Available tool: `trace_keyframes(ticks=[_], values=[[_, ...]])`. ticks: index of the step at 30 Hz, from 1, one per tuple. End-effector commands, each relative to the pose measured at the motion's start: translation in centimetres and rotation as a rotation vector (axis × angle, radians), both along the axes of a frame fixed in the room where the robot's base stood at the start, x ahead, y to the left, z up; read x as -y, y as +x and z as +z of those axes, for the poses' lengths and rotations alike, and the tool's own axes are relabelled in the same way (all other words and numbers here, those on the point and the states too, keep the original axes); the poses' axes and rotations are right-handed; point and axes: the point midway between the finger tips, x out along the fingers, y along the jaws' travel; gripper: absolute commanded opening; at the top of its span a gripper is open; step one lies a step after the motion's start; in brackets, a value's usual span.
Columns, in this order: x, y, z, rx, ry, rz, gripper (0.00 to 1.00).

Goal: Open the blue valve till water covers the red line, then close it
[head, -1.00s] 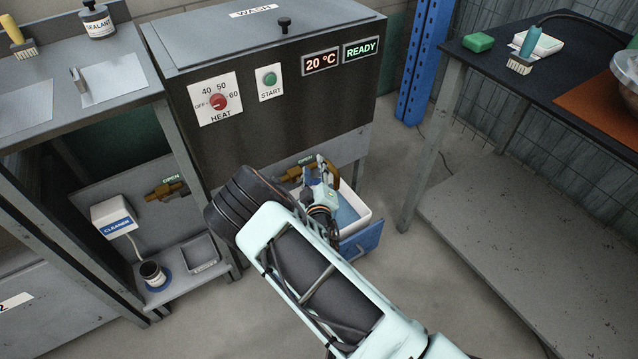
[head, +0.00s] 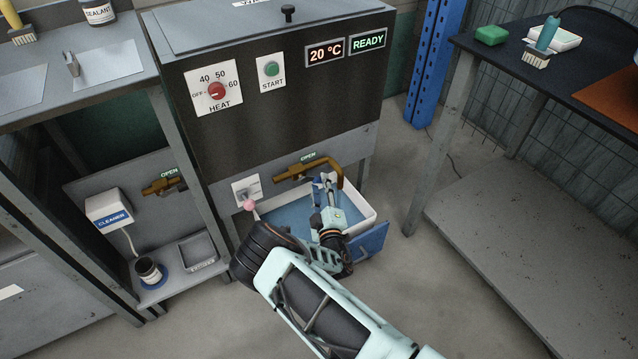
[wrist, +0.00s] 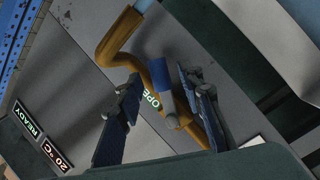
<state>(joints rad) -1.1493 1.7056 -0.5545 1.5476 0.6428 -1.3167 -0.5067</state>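The blue valve handle (wrist: 159,72) shows in the wrist view, on a grey stem by the brass pipe (wrist: 118,42) and the OPEN label. My gripper (wrist: 160,85) is open, with one finger on each side of the handle; I cannot tell whether either touches it. In the head view my gripper (head: 326,185) is at the brass pipe (head: 300,170) under the wash cabinet and hides much of the valve. The white basin (head: 366,213) stands below the spout, with a blue inside. I cannot tell its water level, and no red line is visible.
A pink-tipped lever (head: 249,204) on a white plate is left of the pipe, close to my arm. A second brass pipe (head: 160,186) with an OPEN label is further left. A blue panel (head: 368,243) is at the basin's front right. A table leg (head: 437,150) stands right.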

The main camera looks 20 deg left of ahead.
Motion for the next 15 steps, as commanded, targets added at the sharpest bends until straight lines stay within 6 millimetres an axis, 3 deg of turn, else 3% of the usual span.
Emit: trace_keyframes(ticks=[6, 15], values=[[-1.2, 2.3, -0.1, 0.0, 0.0, 0.001, 0.34], [-1.4, 2.7, 0.0, -0.001, 0.0, 0.001, 0.34]])
